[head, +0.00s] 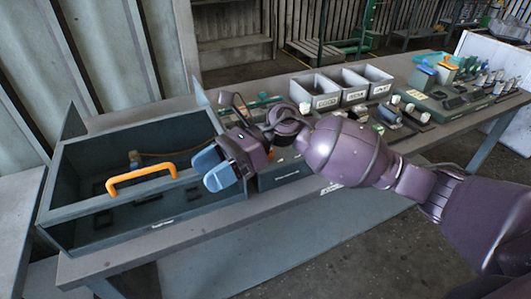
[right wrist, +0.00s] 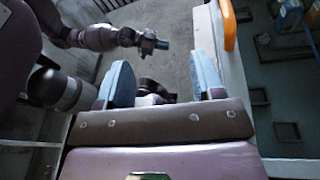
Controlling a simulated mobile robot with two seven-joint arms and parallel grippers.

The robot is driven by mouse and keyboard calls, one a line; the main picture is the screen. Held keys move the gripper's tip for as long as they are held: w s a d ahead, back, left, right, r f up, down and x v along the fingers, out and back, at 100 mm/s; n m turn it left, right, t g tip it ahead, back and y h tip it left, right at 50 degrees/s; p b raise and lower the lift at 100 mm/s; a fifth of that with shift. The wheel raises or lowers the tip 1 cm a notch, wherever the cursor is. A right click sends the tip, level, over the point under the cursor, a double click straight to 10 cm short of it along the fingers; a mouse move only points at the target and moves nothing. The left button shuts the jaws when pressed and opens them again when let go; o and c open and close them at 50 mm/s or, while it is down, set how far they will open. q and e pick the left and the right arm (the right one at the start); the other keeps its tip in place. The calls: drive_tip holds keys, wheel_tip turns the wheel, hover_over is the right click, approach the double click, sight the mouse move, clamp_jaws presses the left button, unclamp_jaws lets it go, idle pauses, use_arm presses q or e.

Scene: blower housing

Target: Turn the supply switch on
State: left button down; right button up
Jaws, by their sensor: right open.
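I cannot pick out the supply switch for certain in either view. My right gripper (head: 216,168) has blue fingertips and hangs just right of the orange handle, over the right end of a dark open-topped box (head: 120,232). In the right wrist view its two blue fingers (right wrist: 162,84) stand apart with nothing gripped between them. The orange handle (head: 140,177) also shows in the right wrist view (right wrist: 229,25), to the right of the fingers. What looks like my left gripper (right wrist: 152,43) shows small there; its jaws are unclear.
A panel with dark parts (head: 285,172) sits behind my right arm, partly hidden. Grey bins (head: 316,92) stand behind it. A board with several small parts (head: 455,95) lies at the right end of the bench (head: 190,238). Floor is free in front.

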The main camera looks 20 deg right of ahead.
drive_tip(key=w+d+n+t+h+b, duration=0.1)
drive_tip(key=w+d+n+h, duration=0.2)
drive_tip(key=w+d+h, duration=0.1)
drive_tip(key=w+d+n+t+h+b, duration=0.1)
drive_tip(key=w+d+n+h+b, duration=0.1)
drive_tip(key=d+h, duration=0.4)
drive_tip(key=w+d+r+n+t+h+b, duration=0.1)
drive_tip(key=w+d+n+h, duration=0.3)
drive_tip(key=w, duration=0.1)
drive_tip(key=shift+w+d+n+t+h+b, duration=0.3)
drive_tip(key=shift+w+d+h+b, duration=0.05)
drive_tip(key=shift+w+d+h, duration=0.05)
drive_tip(key=f+b, duration=0.1)
drive_tip(key=f, duration=0.8)
drive_tip(key=shift+d+f, duration=0.2)
use_arm(q)
wheel_tip(320, 180, down, 7)
drive_tip(key=shift+d+r+g, duration=0.2)
drive_tip(key=shift+g, duration=0.2)
use_arm(e)
drive_tip(key=shift+f, duration=0.4)
drive_tip(key=c, duration=0.9)
